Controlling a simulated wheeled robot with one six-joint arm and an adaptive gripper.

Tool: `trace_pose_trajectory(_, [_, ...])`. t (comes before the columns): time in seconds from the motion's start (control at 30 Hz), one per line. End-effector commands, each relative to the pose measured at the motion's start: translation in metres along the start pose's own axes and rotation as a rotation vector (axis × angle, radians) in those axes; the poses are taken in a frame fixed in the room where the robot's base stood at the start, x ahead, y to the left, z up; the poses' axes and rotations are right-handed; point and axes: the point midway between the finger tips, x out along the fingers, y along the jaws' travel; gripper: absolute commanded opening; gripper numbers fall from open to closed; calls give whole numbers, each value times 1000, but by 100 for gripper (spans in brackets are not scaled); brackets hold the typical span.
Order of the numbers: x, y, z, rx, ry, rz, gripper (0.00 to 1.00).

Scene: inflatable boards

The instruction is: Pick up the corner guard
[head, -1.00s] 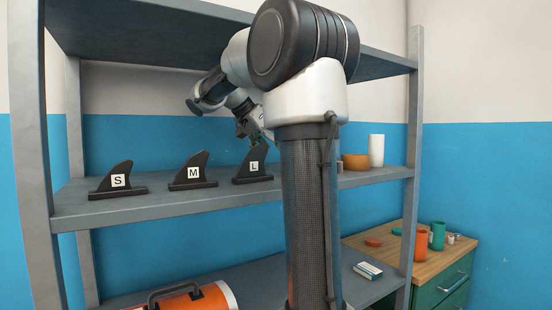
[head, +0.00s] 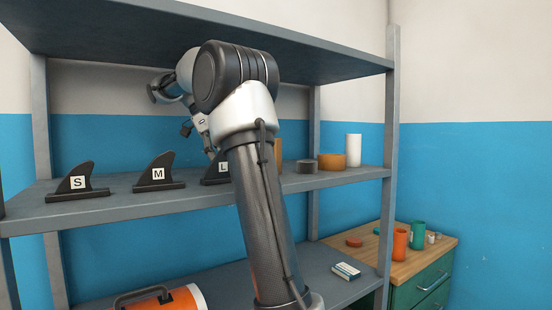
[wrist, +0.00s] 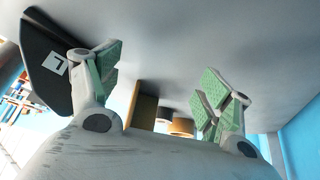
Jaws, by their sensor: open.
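A tan upright piece, which looks like the corner guard (head: 278,151), stands on the middle shelf, mostly hidden behind my arm in the head view. In the wrist view the tan corner guard (wrist: 146,106) shows beyond my gripper, between its fingers and apart from them. My gripper (wrist: 160,80) is open and empty, its green-padded fingers spread wide. In the head view my gripper (head: 210,152) is small and partly hidden, close to the fin marked L (head: 215,170). That fin (wrist: 50,65) is right beside the left finger in the wrist view; I cannot tell whether they touch.
Fins marked M (head: 158,172) and S (head: 77,183) stand to the left on the shelf (head: 120,205). A dark roll (head: 306,167), a brown roll (head: 332,161) and a white cylinder (head: 353,150) stand to the right. The upper shelf (head: 300,52) hangs above my arm.

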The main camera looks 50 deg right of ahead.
Motion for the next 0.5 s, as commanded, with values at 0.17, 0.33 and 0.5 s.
trace_pose_trajectory(0.17, [16, 1, -31, 10, -1, 4, 79])
trace_pose_trajectory(0.33, [30, 1, -53, 7, 0, 2, 79])
trace_pose_trajectory(0.5, [36, 1, -64, 6, -1, 1, 79])
